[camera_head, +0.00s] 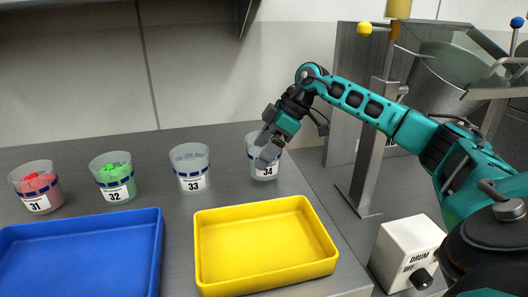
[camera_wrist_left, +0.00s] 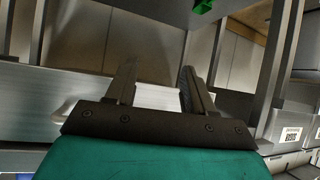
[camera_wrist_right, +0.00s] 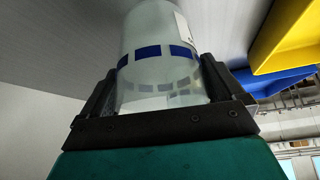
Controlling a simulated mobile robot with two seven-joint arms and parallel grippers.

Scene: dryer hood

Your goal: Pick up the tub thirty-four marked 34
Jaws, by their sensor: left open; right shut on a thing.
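The tub marked 34 (camera_head: 263,168) is a clear cup with a blue dashed band and a white label, upright at the back right of the grey table in the head view. My right gripper (camera_head: 268,150) reaches it from above right. In the right wrist view the tub (camera_wrist_right: 158,45) sits between the fingers of my right gripper (camera_wrist_right: 158,92), which are shut on it. I cannot tell whether its base touches the table. My left gripper (camera_wrist_left: 157,85) shows only in the left wrist view, open and empty.
Tubs 33 (camera_head: 190,167), 32 (camera_head: 113,178) with green contents and 31 (camera_head: 37,188) with red contents stand left in a row. A yellow tray (camera_head: 318,262) and a blue tray (camera_head: 150,250) lie in front. A metal post (camera_head: 370,150) and a drum switch box (camera_head: 405,245) stand right.

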